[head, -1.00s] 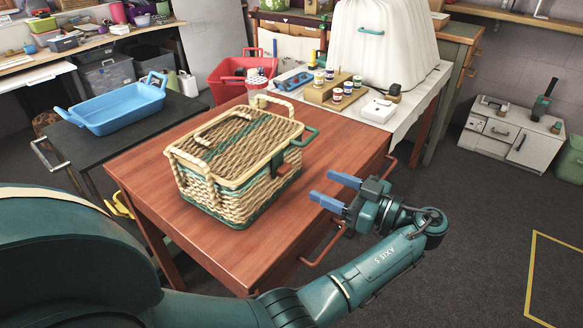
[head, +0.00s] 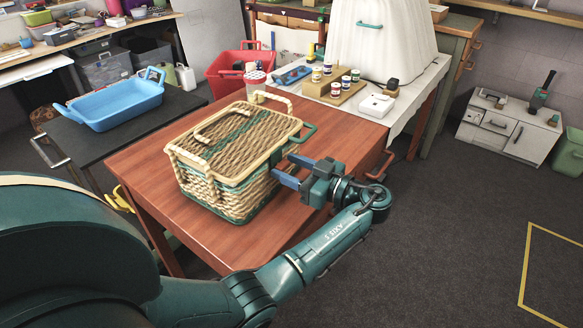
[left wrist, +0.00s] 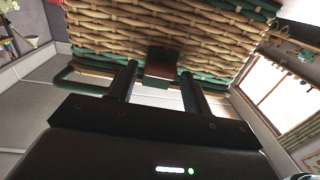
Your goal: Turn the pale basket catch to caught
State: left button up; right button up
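The pale wicker basket (head: 212,189) with green bands stands upright on the red-brown table, lid down. Its woven side fills the top of the left wrist view (left wrist: 165,25). The basket catch (left wrist: 162,62), a dark reddish-brown piece, shows there between my fingertips. In the left wrist view my fingers (left wrist: 159,72) stand on either side of the catch. I cannot tell whether they touch it. My right gripper is not in view.
A blue tray (head: 118,108) sits on a dark bench at left. A red bin (head: 232,75) and a white-topped table with paint jars (head: 336,82) stand behind. A green handle (head: 302,134) sticks out of the basket's right end.

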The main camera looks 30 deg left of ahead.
pick_arm(q)
jog(key=c, duration=0.8)
